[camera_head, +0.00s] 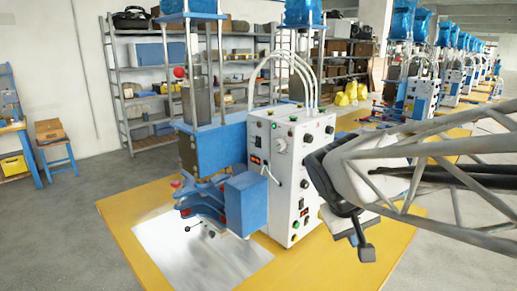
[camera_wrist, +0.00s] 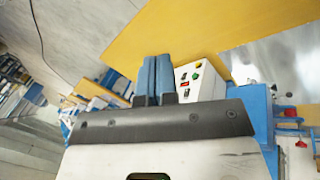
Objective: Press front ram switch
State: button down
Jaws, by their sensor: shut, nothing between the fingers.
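The welding machine's white control cabinet (camera_head: 292,160) stands on the yellow table. Its front panel carries knobs, black switches (camera_head: 302,203), indicator lamps and coloured buttons (camera_head: 294,225). I cannot tell which control is the front ram switch. My gripper (camera_head: 366,252) is to the right of the cabinet in the head view, apart from the panel, with its fingers pointing down. In the wrist view my gripper (camera_wrist: 157,62) shows its two blue-grey fingers shut together and empty. Part of the cabinet (camera_wrist: 203,82), with green, red and yellow controls, shows just right of them.
The blue press (camera_head: 225,145) and its clamp fixture (camera_head: 205,200) stand left of the cabinet, over a metal plate (camera_head: 190,255). White hoses (camera_head: 285,65) arch above the cabinet. The yellow table (camera_head: 330,270) is clear in front. More machines line the right background.

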aim_at(257, 146)
jog(key=w+a+r+n+t+h, duration=0.1)
jog(key=w+a+t+h, duration=0.1)
jog(key=w+a, duration=0.4)
jog(key=w+a+r+n+t+h, duration=0.1)
jog(key=w+a, duration=0.6)
jog(key=w, duration=0.8)
jog(key=w+a+n+t+h, duration=0.2)
jog(key=w+a+n+h, duration=0.1)
jog(key=w+a, duration=0.4)
jog(key=shift+w+a+r+t+h, duration=0.15)
jog(key=shift+w+h, duration=0.1)
jog(key=shift+w, duration=0.35)
jog(key=shift+w+r+t+h, duration=0.1)
jog(key=shift+w+h, duration=0.1)
jog(key=shift+w, duration=0.4)
jog(key=shift+w+a+r+t+h, duration=0.15)
jog(key=shift+w+h, duration=0.1)
jog(key=shift+w, duration=0.35)
jog(key=w+a+f+n+t, duration=0.1)
jog(key=w+a+t, duration=0.3)
jog(key=a, duration=0.8)
jog(key=shift+w+f+n+h, duration=0.15)
jog(key=shift+w+n+h, duration=0.25)
jog(key=shift+w, duration=0.8)
jog(key=shift+w+d, duration=0.1)
jog(key=shift+d, duration=0.05)
jog(key=x, duration=1.3)
jog(key=shift+w+d+f, duration=0.2)
jog(key=shift+w, duration=0.05)
